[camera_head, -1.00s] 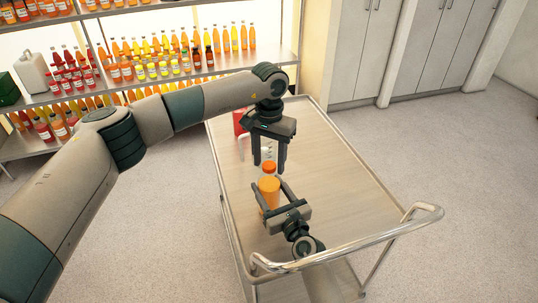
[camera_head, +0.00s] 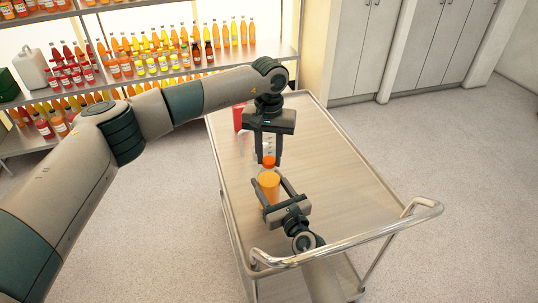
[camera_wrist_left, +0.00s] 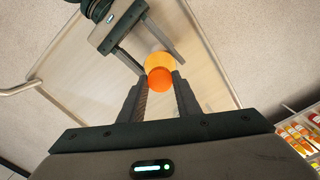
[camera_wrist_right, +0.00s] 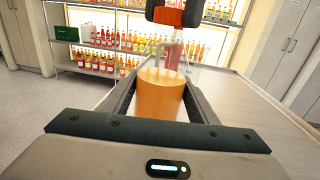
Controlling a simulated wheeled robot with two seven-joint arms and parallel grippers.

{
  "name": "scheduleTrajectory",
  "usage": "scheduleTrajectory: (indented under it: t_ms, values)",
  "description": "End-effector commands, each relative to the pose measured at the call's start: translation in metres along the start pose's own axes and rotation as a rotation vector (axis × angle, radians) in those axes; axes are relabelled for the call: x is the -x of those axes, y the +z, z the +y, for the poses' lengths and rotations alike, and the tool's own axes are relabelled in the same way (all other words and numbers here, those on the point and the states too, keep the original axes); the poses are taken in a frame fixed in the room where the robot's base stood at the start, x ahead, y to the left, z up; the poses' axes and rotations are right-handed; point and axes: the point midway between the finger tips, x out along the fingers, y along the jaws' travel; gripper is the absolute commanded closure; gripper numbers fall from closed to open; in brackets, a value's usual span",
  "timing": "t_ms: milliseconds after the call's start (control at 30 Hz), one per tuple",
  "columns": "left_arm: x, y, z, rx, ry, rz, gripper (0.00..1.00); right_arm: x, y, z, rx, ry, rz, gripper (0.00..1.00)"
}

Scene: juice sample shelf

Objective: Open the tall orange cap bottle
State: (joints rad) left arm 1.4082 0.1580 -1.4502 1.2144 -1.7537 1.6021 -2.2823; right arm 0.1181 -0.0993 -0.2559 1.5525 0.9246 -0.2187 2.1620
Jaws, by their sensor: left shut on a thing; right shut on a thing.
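The orange-cap bottle stands over the metal cart (camera_head: 330,190). Its orange body (camera_head: 270,184) is upright in the head view. My right gripper (camera_head: 274,194) is shut around that body; in the right wrist view the body (camera_wrist_right: 160,95) sits between the two fingers. The orange cap (camera_head: 268,161) is above the body, between the fingertips of my left gripper (camera_head: 268,160), which points down from above and is shut on it. In the left wrist view the cap (camera_wrist_left: 160,78) sits between the fingertips.
A red container (camera_head: 239,118) and a clear glass vessel stand at the cart's back left. The cart's right half is bare. A curved metal handle (camera_head: 345,243) closes its near end. A shelf (camera_head: 150,83) of juice bottles stands behind on the left.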

Motion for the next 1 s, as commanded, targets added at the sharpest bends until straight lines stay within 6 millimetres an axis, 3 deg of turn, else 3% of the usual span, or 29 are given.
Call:
scheduleTrajectory:
  t_ms: [1000]
  values:
    - [0.0013, -0.0003, -0.0007, 1.539, 0.000, 0.002, 0.97, 0.0003, -0.0005, -0.0007, 0.000, -0.001, 0.001, 1.00]
